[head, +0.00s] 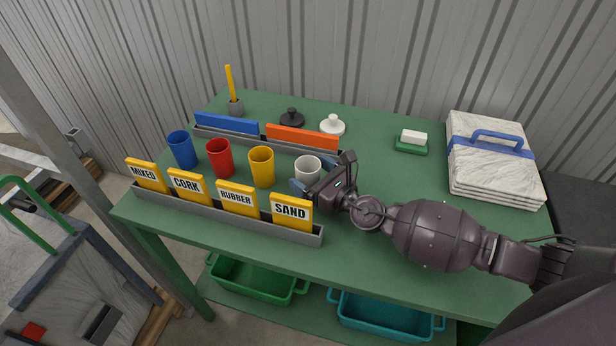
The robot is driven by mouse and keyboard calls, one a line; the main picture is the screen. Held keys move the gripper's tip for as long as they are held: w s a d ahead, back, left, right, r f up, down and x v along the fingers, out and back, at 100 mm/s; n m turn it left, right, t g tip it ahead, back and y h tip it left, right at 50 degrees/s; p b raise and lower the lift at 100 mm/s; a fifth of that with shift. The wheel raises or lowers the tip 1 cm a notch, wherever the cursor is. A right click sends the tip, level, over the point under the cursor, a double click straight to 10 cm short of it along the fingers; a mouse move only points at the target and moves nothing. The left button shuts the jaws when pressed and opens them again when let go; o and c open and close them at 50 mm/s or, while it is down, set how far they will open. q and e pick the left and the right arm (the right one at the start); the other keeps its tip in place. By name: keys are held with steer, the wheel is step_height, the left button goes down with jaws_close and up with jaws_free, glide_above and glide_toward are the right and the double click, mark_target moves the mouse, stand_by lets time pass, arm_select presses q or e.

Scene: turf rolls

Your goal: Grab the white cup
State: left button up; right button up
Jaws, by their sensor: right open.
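The white cup (307,168) stands upright on the green table (375,180), at the right end of a row of cups. My right gripper (312,181) is at the cup's right and near side, with its arm reaching in from the right. It is open, with one finger near the cup's lower left and another toward its right. The gripper hides the lower part of the cup, and I cannot tell whether the fingers touch it. My left gripper is not in view.
Yellow (261,168), red (220,158) and blue (183,150) cups stand left of the white one. A grey rack with yellow signs (237,199) runs in front; another rack with blue and orange boards (301,138) stands behind. White slabs (490,155) lie at the right.

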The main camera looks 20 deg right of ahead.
steer(key=shift+c, duration=0.2)
steer(key=c, duration=1)
